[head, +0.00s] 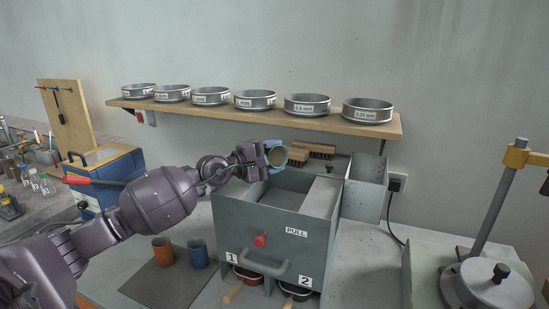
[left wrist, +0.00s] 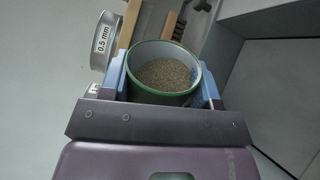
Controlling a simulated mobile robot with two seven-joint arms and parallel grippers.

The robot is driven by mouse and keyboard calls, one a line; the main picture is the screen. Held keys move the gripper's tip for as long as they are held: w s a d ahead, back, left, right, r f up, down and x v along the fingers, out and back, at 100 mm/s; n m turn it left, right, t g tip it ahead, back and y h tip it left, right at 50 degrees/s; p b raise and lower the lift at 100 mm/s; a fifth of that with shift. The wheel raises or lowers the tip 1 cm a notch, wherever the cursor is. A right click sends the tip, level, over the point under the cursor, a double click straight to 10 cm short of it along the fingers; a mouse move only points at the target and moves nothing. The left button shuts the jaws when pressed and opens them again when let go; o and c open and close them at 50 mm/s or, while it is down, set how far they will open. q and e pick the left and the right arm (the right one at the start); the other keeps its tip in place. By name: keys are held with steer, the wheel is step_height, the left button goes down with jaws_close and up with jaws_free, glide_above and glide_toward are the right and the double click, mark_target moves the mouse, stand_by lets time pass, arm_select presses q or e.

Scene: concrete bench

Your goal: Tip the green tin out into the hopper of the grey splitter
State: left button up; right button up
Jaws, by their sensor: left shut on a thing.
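The green tin (left wrist: 163,95) is gripped between the blue fingers of my left gripper (left wrist: 165,85) in the left wrist view. Its green rim faces the camera and brown grains lie inside. In the head view the tin (head: 278,156) is small, partly covered by the left gripper (head: 270,158), and looks tilted. It is above the back left of the grey splitter (head: 240,225), near its open hopper (head: 283,186). No grains show falling. The splitter has a red knob (head: 260,240) and a PULL label. My right gripper is out of view.
An orange tin (head: 162,251) and a blue tin (head: 198,254) stand on a dark mat left of the splitter. Pans marked 1 and 2 sit under it. Brushes (head: 312,151) and a shelf (head: 225,117) of sieves are behind. A clamp stand (head: 495,200) is at right.

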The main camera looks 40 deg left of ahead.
arm_select(q)
steer(key=shift+d+f+m+b, duration=0.1)
steer(key=shift+f+m+b, duration=0.1)
steer(key=shift+m+b, duration=0.2)
steer(key=shift+f+m+b, duration=0.25)
steer(key=shift+m+b, duration=0.1)
steer(key=shift+m, duration=0.05)
steer(key=shift+s+d+m, duration=0.1)
steer(key=shift+d+m, duration=0.1)
steer(key=shift+m, duration=0.3)
steer(key=shift+s+d+m+b, duration=0.1)
steer(key=shift+d+m+b, duration=0.15)
steer(key=shift+m+b, duration=0.55)
steer(key=m, duration=0.2)
steer(key=shift+s+d+m, duration=0.15)
steer(key=shift+d+m, duration=0.15)
steer(key=shift+m, duration=0.1)
steer(key=shift+d+r+m+b, duration=0.1)
steer(key=shift+d+m+b, duration=0.05)
steer(key=shift+m+b, duration=0.35)
steer(key=shift+s+r, duration=0.1)
steer(key=shift+r, duration=0.05)
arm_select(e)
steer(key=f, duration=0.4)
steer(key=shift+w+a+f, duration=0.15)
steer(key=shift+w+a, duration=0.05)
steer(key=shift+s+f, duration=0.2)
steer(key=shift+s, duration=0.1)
